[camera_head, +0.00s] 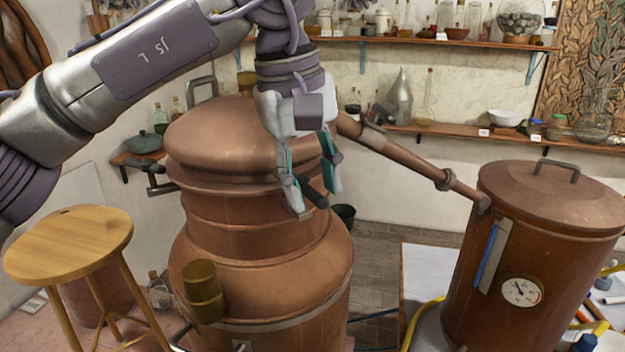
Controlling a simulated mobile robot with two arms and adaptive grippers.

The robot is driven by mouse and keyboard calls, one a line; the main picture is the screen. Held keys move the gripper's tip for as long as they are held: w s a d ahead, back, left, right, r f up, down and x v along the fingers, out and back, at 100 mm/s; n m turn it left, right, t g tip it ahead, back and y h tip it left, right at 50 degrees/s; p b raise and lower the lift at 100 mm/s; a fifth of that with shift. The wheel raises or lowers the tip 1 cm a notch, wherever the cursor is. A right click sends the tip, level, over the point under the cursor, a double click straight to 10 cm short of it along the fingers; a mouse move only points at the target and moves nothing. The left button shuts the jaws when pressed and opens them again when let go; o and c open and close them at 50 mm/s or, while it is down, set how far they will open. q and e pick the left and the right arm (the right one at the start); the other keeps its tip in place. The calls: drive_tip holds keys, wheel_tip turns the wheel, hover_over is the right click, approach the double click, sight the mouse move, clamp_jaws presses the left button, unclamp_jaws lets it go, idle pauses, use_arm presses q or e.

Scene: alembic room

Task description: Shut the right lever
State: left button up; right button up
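The copper still (265,230) stands left of centre with its domed lid (225,135) on. My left gripper (318,203) points down at the right side of the lid's rim. Its teal-lined fingers are apart. A short dark bar (314,192), which looks like the grip of the right lever, shows between the fingertips; whether they touch it I cannot tell. The rest of that lever is hidden behind the gripper. A similar dark lever (160,188) sticks out at the left of the rim. My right gripper is not in view.
A copper pipe (405,157) runs from behind my gripper to a smaller copper vessel (540,240) with a gauge (521,291) at right. A wooden stool (70,245) stands at left. Shelves (460,132) with glassware line the back wall.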

use_arm(q)
wheel_tip(320, 180, up, 12)
drive_tip(key=s+a, duration=0.1)
drive_tip(key=a, duration=0.1)
drive_tip(key=shift+s+f, duration=0.15)
idle(0.5)
